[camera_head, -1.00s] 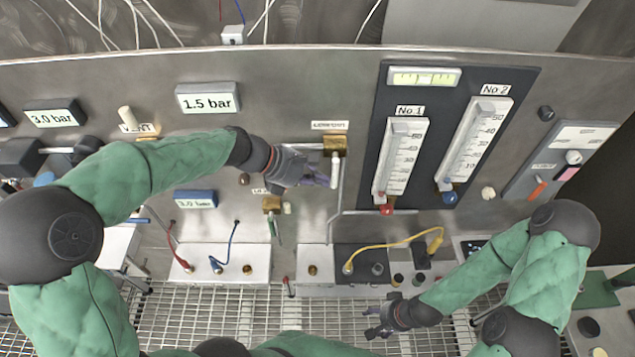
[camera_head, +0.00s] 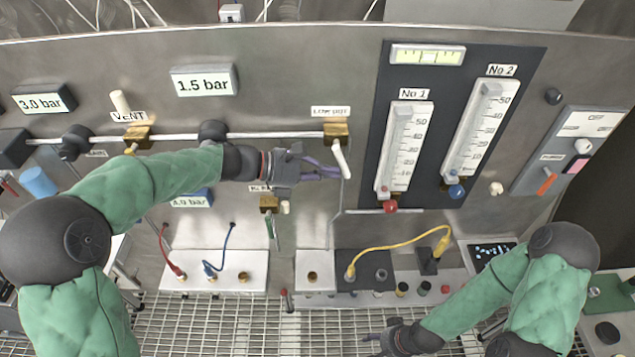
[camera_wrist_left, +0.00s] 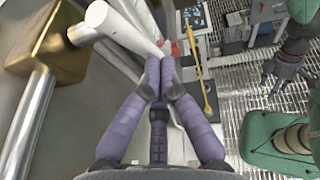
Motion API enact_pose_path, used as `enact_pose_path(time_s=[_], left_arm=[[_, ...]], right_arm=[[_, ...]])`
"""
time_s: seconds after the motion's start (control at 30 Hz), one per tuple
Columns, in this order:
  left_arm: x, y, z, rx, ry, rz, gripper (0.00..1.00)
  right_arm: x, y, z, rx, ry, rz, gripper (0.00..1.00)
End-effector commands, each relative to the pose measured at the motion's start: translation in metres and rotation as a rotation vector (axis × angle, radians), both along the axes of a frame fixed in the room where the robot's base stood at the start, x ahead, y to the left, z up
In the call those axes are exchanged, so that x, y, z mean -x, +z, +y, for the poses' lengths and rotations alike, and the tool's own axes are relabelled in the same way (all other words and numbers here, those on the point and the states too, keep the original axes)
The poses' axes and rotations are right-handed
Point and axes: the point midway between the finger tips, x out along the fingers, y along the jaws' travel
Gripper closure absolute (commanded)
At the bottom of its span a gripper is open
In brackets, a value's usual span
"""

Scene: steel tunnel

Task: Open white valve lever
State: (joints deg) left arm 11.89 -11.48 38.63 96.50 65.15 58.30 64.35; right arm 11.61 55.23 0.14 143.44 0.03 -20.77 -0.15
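The white valve lever (camera_head: 341,158) hangs from a brass valve body (camera_head: 337,131) on the steel panel, its lower end tilted slightly right. In the left wrist view the lever (camera_wrist_left: 128,32) runs from the brass body (camera_wrist_left: 60,38) to just beyond my fingertips. My left gripper (camera_head: 338,173) is beside the lever's lower end. Its purple fingers (camera_wrist_left: 160,66) converge with their tips together and nothing visibly held between them. Whether they touch the lever is unclear. My right gripper (camera_head: 372,342) is low, above the grating, with fingers spread and empty; it also shows in the left wrist view (camera_wrist_left: 273,78).
A white pipe (camera_head: 270,135) runs left from the brass valve to another brass valve (camera_head: 138,135). Two flow gauges (camera_head: 404,150) stand to the right. Below are a yellow cable (camera_head: 400,243), red and blue cables and a metal grating (camera_head: 240,318).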

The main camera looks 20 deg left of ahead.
Motion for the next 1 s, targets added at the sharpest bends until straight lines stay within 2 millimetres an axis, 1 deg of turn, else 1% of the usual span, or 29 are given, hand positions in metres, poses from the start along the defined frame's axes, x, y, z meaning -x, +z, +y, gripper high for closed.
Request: enact_pose_path(time_s=[0.03, 0.1, 0.3, 0.5, 0.73, 0.93, 1.0], left_arm=[[-0.001, -0.009, -0.002, 0.041, 0.001, -0.008, 1.00], [-0.002, -0.010, -0.006, 0.100, 0.000, -0.025, 1.00], [-0.005, -0.010, -0.016, 0.281, -0.001, -0.078, 1.00], [-0.007, -0.008, -0.027, 0.463, -0.002, -0.129, 1.00], [-0.011, -0.002, -0.039, 0.674, -0.003, -0.189, 1.00], [-0.014, 0.006, -0.047, 0.838, -0.002, -0.237, 1.00], [-0.014, 0.011, -0.049, 0.847, -0.002, -0.245, 1.00]], right_arm=[[0.000, -0.016, 0.000, 0.000, 0.000, 0.000, 0.36], [0.000, -0.026, 0.000, 0.000, 0.000, 0.000, 0.36], [0.000, -0.053, 0.000, 0.000, 0.000, 0.000, 0.36], [0.000, -0.074, 0.000, 0.000, 0.000, -0.001, 0.36], [0.000, -0.087, 0.000, 0.000, 0.000, -0.001, 0.36], [0.000, -0.085, 0.000, 0.000, 0.000, -0.001, 0.36], [0.000, -0.083, 0.000, 0.000, 0.000, -0.001, 0.36]])
